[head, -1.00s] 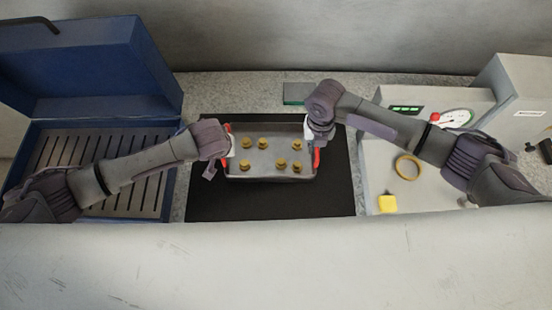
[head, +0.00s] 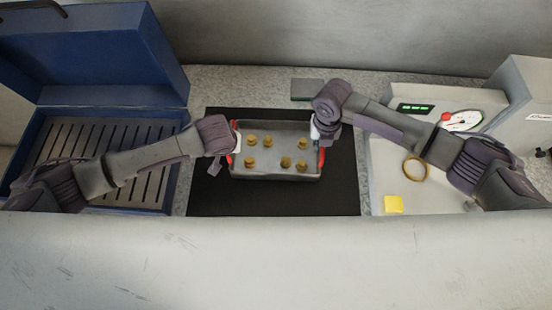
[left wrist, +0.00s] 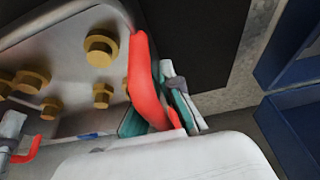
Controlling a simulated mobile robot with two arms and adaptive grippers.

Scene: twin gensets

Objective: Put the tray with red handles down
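The metal tray (head: 276,172) with red handles is over the black mat (head: 275,202) and carries several brass bolt-like pieces (head: 286,162). I cannot tell whether its underside touches the mat. My left gripper (head: 234,143) is at the left red handle (head: 230,158). In the left wrist view, the teal-padded fingers of the left gripper (left wrist: 155,108) are closed around that handle (left wrist: 141,75). My right gripper (head: 319,135) is on the right red handle (head: 321,158); its fingers are partly hidden by its wrist.
An open blue case (head: 115,60) with a slotted floor stands left of the mat. On the right is a pale unit with a gauge (head: 460,121), a brass ring (head: 416,168) and a yellow block (head: 393,204).

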